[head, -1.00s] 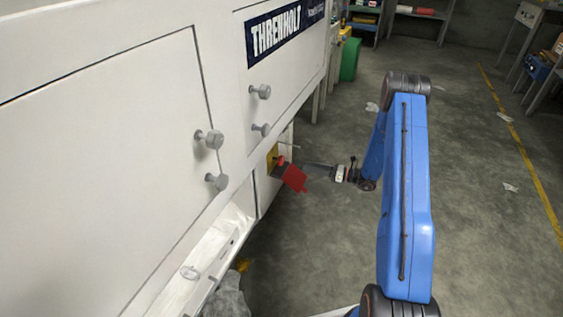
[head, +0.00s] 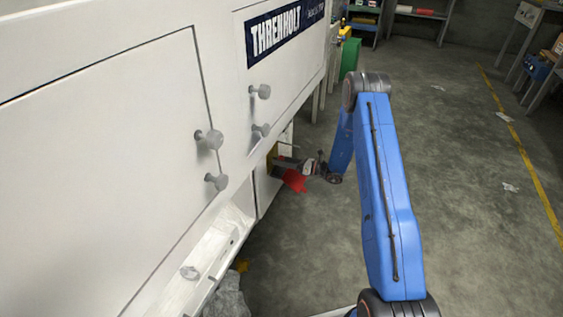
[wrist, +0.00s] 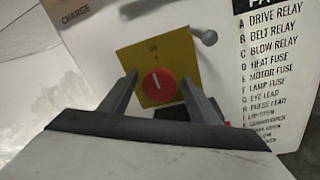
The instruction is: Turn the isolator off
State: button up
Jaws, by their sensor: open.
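The isolator is a round red knob (wrist: 159,86) with a white mark, on a yellow plate (wrist: 181,50) fixed to the white machine. In the wrist view the knob's mark points roughly up, towards small lettering on the plate. My gripper (wrist: 160,95) is open, with one finger on either side of the knob; I cannot tell whether they touch it. In the head view my gripper (head: 283,163) is up against the machine side, and it hides the knob and most of the plate. A red flap-like piece (head: 293,180) shows just below the gripper.
A grey lever or peg (wrist: 204,35) sticks out by the plate's upper right corner. A printed list panel (wrist: 275,60) is to the right. The machine's doors carry grey knobs (head: 209,139). The concrete floor (head: 470,200) right of my arm is clear except for scraps.

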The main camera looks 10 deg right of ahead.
jog(key=shift+a, duration=0.1)
jog(key=c, duration=1)
jog(key=shift+c, duration=0.2)
jog(key=n, duration=0.4)
jog(key=shift+h, duration=0.3)
jog(key=n, duration=0.4)
jog(key=n+h, duration=0.1)
jog(key=n, duration=0.3)
jog(key=shift+t, duration=0.3)
jog(key=n, duration=0.4)
jog(key=shift+n, duration=0.3)
